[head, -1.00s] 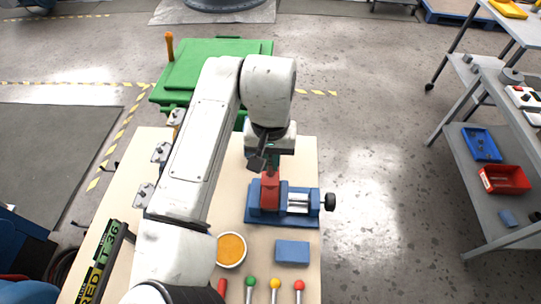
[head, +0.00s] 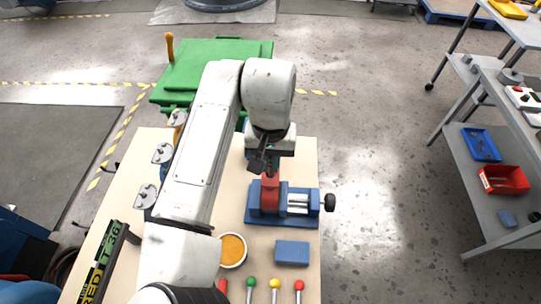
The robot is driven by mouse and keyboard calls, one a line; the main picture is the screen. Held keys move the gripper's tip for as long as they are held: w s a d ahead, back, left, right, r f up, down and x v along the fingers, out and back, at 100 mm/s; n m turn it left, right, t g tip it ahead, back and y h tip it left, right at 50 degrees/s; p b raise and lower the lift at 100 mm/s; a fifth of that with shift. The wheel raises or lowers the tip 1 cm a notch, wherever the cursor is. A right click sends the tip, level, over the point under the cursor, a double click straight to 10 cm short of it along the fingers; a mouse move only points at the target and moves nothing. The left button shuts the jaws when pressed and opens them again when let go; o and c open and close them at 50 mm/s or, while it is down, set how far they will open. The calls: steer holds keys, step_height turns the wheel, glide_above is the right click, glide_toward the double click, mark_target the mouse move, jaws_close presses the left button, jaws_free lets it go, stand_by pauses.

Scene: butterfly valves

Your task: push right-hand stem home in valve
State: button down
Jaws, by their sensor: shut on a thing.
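A red valve body (head: 270,192) stands in a blue vise (head: 283,219) on the bench. My gripper (head: 264,163) is directly above the red body, pointing down. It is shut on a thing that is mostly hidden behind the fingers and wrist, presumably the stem. A bit of teal shows beside the fingers. How deep the stem sits in the valve cannot be seen from here.
The vise has a black knob (head: 330,202) at its right. A blue block (head: 292,253), an orange-filled dish (head: 232,250) and several coloured-knob handles (head: 275,284) lie in front. A green box (head: 215,65) stands behind. Disc-topped parts (head: 162,153) line the left edge.

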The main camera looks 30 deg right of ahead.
mark_target(271, 170)
steer(key=shift+f+b, duration=0.85)
steer(key=shift+f, duration=0.7)
stand_by(1.1)
